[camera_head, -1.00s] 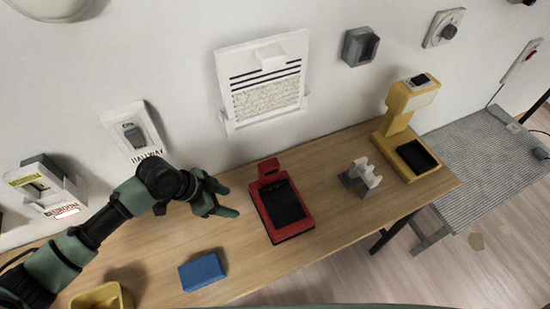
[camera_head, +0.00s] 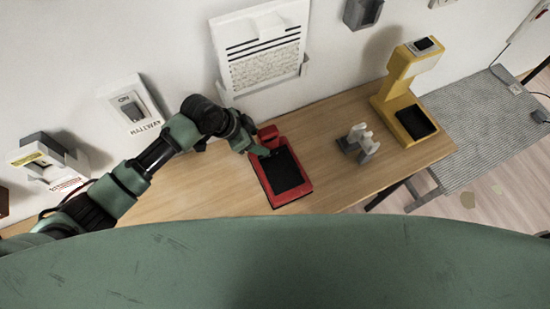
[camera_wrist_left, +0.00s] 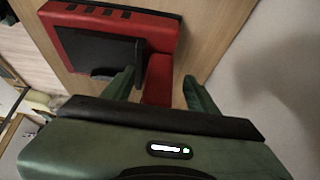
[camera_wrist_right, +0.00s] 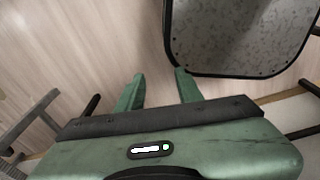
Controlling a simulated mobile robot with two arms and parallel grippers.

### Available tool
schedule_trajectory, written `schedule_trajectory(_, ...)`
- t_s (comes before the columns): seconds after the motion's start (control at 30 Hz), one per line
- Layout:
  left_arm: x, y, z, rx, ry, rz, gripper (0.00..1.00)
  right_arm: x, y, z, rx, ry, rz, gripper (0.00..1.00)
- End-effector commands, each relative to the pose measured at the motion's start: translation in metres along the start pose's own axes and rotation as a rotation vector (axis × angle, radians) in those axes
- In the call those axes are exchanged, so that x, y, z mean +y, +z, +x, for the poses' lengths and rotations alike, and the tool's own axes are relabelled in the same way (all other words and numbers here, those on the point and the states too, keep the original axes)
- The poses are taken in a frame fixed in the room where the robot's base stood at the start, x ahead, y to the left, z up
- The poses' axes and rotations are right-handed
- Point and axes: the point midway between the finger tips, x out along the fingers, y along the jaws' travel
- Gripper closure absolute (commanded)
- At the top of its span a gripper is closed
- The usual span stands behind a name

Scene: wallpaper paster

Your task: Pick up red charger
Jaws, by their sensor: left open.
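The red charger (camera_head: 298,201) lies on the wooden table, with a black pad on its front and a raised red post (camera_head: 268,133) at its back. In the head view my left gripper (camera_head: 256,147) is at that post. In the left wrist view the open left gripper (camera_wrist_left: 158,74) has one finger on each side of the red post (camera_wrist_left: 158,80). I cannot tell whether the fingers touch it. My right gripper (camera_wrist_right: 159,73) is open and empty, away from the charger, above the floor.
A grey-white holder (camera_head: 358,143) and a yellow device (camera_head: 404,94) stand to the right on the table (camera_head: 220,185). A white paper panel (camera_head: 262,48) hangs on the wall behind. A dark-rimmed speckled surface (camera_wrist_right: 240,35) is close to my right gripper.

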Motion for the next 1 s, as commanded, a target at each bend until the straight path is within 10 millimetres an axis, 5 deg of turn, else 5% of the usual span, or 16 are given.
schedule_trajectory(0.17,0.001,-0.03,0.013,0.002,0.001,0.001,0.42,0.0,0.002,-0.014,-0.004,0.0,0.002,0.64)
schedule_trajectory(0.57,0.0,-0.024,0.025,0.001,0.0,0.001,0.42,0.001,0.011,-0.018,-0.02,0.001,0.003,0.64)
schedule_trajectory(0.77,0.0,-0.024,0.025,0.001,-0.001,0.001,0.97,0.001,0.011,-0.018,-0.02,0.001,0.003,0.64)
schedule_trajectory(1.0,0.0,-0.025,0.025,0.002,-0.001,0.0,1.0,0.001,0.011,-0.018,-0.019,0.001,0.002,0.64)
